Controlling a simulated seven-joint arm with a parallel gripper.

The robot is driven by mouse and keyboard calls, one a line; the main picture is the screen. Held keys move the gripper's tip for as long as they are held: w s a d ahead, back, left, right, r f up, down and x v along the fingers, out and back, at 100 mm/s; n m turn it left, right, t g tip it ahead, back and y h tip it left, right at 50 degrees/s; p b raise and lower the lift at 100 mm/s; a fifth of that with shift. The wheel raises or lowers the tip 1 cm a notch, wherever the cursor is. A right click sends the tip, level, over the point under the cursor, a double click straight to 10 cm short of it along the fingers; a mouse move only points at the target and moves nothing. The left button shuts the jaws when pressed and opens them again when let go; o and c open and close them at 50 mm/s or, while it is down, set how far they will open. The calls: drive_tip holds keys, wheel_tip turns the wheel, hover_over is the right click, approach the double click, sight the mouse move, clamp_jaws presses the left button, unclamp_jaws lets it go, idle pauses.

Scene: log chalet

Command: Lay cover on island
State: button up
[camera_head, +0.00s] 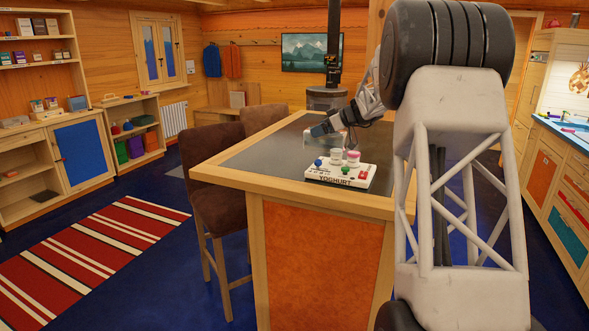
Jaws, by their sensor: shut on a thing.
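The island (225,162) stands in the middle of the room, with a dark top and a light wood border. A white yoghurt maker marked "YOGHURT" (362,183) sits on it near the front edge, with small jars and coloured knobs or lids on its top. My gripper (321,130) is above the island, just behind and left of the yoghurt maker. It is shut on a pale, see-through cover (315,142). The cover hangs below the fingers; whether it touches the island top cannot be told. The fingertips are small and partly unclear.
A pink-lidded jar (353,158) stands on the yoghurt maker. Brown chairs (215,165) line the island's left side. The island top left of the yoghurt maker is clear. A black stove (327,98) stands behind the island. A counter (565,130) is at right.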

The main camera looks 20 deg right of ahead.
drive_tip(key=s+a+f, duration=0.2)
drive_tip(key=s+a, duration=0.1)
drive_tip(key=a, duration=0.8)
drive_tip(key=shift+s+f, duration=0.2)
drive_tip(key=shift+f, duration=0.1)
drive_tip(key=w+d, duration=0.2)
drive_tip(key=w, duration=0.5)
drive_tip(key=w+d+f, duration=0.1)
drive_tip(key=w, duration=0.7)
drive_tip(key=shift+w+d+f, duration=0.25)
drive_tip(key=shift+w+d, duration=0.05)
drive_tip(key=shift+d, duration=0.05)
drive_tip(key=shift+f, duration=1.75)
drive_tip(key=shift+f, duration=0.55)
drive_tip(key=o, duration=0.6)
